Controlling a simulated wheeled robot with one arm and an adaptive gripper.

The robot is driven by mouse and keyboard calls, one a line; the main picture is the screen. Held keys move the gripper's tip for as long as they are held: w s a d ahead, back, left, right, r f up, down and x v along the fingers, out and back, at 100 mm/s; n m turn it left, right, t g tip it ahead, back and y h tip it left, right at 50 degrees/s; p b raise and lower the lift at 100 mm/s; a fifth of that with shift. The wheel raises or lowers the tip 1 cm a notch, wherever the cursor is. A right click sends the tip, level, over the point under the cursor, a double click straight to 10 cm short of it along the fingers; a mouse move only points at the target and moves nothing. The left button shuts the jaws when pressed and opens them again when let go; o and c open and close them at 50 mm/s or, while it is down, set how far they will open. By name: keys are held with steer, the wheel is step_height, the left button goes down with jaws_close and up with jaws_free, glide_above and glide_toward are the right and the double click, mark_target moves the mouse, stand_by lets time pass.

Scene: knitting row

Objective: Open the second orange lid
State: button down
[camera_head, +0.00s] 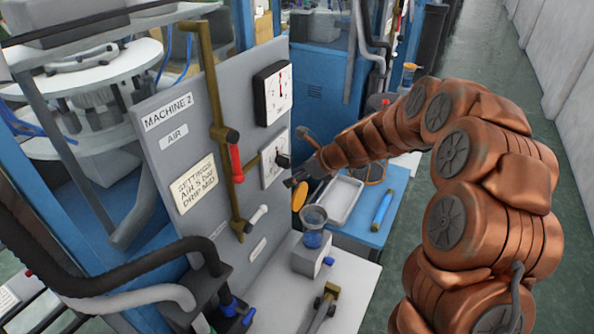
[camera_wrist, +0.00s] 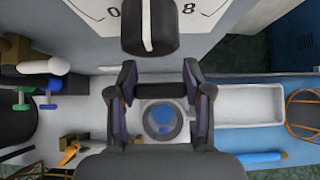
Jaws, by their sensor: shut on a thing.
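The orange lid (camera_head: 299,195) shows in the head view as a round disc standing steeply tilted, beside and above a clear cup (camera_head: 313,216) with a blue lower part. The cup's top is uncovered. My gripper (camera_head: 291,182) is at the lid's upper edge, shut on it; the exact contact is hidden. In the wrist view, my gripper's fingers (camera_wrist: 159,92) stand on either side of the gap, with the round cup and its blue content (camera_wrist: 161,119) visible beyond.
The grey MACHINE 2 panel (camera_head: 168,152) is close to my gripper, with gauges, a black knob (camera_wrist: 150,28) and a red-handled lever (camera_head: 236,163). A white tray (camera_head: 341,201) and a blue tube (camera_head: 382,211) lie on the blue bench at right.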

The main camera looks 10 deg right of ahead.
steer(key=shift+s+f, duration=0.1)
steer(key=shift+c, duration=2.2)
jaws_free()
steer(key=shift+d, duration=0.1)
steer(key=v, duration=1.2)
